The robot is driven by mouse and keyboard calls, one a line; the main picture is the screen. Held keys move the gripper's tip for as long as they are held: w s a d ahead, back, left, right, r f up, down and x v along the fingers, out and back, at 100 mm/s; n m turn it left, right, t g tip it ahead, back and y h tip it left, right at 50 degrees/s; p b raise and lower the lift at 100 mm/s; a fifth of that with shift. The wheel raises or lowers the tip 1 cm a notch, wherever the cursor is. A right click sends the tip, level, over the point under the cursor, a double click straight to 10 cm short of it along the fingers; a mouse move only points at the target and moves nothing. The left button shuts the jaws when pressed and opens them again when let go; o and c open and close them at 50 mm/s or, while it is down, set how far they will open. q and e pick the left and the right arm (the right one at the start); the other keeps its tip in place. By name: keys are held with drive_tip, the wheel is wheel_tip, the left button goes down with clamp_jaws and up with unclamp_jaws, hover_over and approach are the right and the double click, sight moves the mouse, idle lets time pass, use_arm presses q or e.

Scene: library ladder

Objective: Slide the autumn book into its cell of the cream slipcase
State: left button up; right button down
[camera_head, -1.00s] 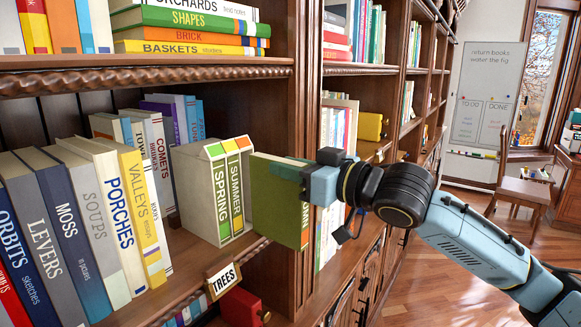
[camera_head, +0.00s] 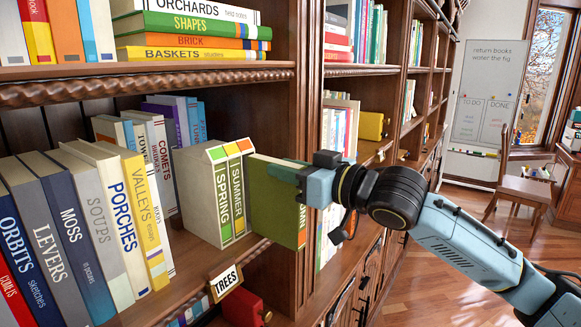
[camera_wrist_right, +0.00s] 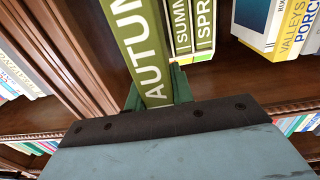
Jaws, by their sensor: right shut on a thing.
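The green autumn book (camera_head: 274,203) is upright in my right gripper (camera_head: 308,188), its spine toward the room. In the right wrist view the autumn book (camera_wrist_right: 142,45) shows its AUTUMN lettering between the green fingers. The cream slipcase (camera_head: 195,185) stands on the shelf with the green SPRING book (camera_head: 223,203) and SUMMER book (camera_head: 237,195) in it. The autumn book is at the slipcase's right side and sticks out in front of it. I cannot tell whether its far edge is inside the cell. My left gripper is not in view.
A row of books (camera_head: 90,220) stands left of the slipcase. The wooden shelf upright (camera_head: 285,120) is close behind and right of the autumn book. More books lie on the shelf above.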

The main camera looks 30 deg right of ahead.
drive_tip(key=shift+w+r, duration=0.1)
drive_tip(key=shift+w, duration=0.05)
drive_tip(key=shift+s, duration=0.35)
drive_tip(key=shift+p, duration=0.7)
idle(1.5)
drive_tip(key=shift+w+a+p, duration=0.1)
drive_tip(key=shift+w+p, duration=0.4)
drive_tip(key=shift+s, duration=0.3)
idle(0.4)
drive_tip(key=shift+p, duration=0.3)
idle(0.7)
drive_tip(key=shift+p, duration=0.5)
idle(0.7)
